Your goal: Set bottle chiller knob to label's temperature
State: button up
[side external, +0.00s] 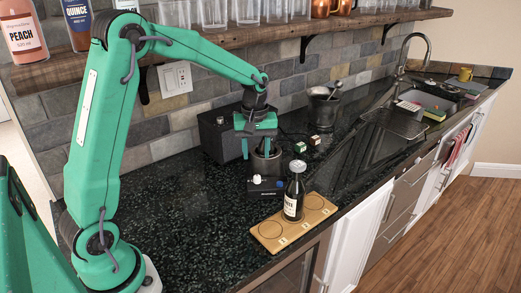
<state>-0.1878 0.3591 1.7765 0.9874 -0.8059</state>
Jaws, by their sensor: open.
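The bottle chiller (263,191) is a small dark unit on the black counter, with a round well and a low front panel. A small white knob (257,179) is on the left of that panel, and a small blue spot shows on its right. The knob's setting is too small to read. A dark bottle (293,198) with a pale label stands upright just right of the chiller; its temperature text is not legible. My gripper (258,157) points down over the chiller's well, behind and above the knob. It is open, and its jaws partly hide the well.
The bottle stands on a wooden board (268,231) with circles and small number tags. A black box (212,137) is behind my gripper. A mortar (323,106) and two small cubes (314,140) are farther right. A shelf with glasses overhangs the back; the counter left of the chiller is clear.

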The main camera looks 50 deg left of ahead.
aim_at(257, 176)
jog(key=shift+w+a+f, duration=0.25)
jog(key=shift+w+f, duration=0.1)
jog(key=shift+f, duration=0.25)
jog(key=shift+f, duration=3.9)
grip_shut()
